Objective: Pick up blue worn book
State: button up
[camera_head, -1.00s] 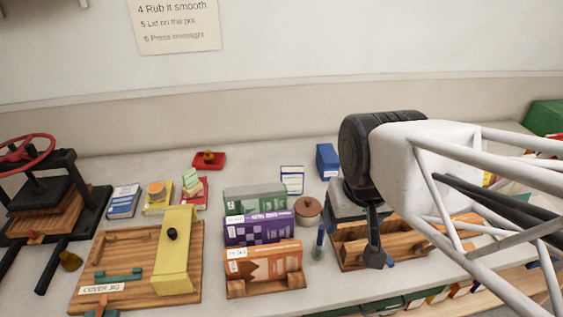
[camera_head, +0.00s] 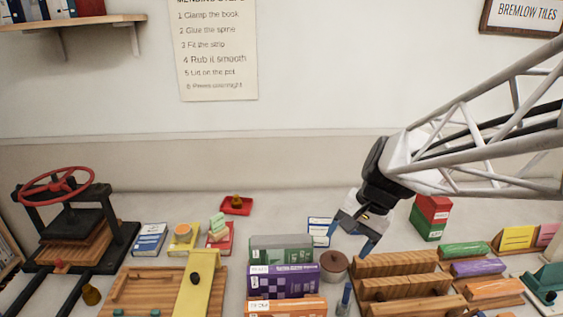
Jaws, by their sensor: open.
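A blue book (camera_head: 150,240) with pale markings lies flat at the left of the bench, beside a yellow book (camera_head: 184,239) and a red book (camera_head: 222,238). Wear on its cover is too small to tell. A small blue-and-white item (camera_head: 319,231) stands upright just left of my gripper (camera_head: 352,240). My gripper is open, pointing down above the bench behind the wooden rack, well to the right of the flat blue book. The blue block seen earlier near here is not clearly visible; my gripper may hide it.
A black press with a red wheel (camera_head: 57,185) stands at the left. A wooden rack (camera_head: 405,285) and a red-green block (camera_head: 430,217) are at right.

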jog(key=w+d+f+m+y, duration=0.2)
jog(key=w+f+m+y, duration=0.3)
jog(key=w, duration=0.8)
jog(key=m+t+y, duration=0.2)
jog(key=m+y, duration=0.1)
jog(key=m, duration=0.6)
send_near(328, 221)
jog(key=s+x, duration=0.1)
jog(key=x, duration=0.3)
jog(key=shift+w+a+f, duration=0.1)
jog(key=shift+w, duration=0.3)
jog(key=shift+x, duration=1.35)
jog(key=shift+a, duration=0.1)
jog(key=shift+w+x, duration=0.1)
jog(key=shift+x, duration=1.15)
jog(key=shift+w+x, duration=0.15)
jog(key=shift+x, duration=1.05)
jog(key=shift+c, duration=0.4)
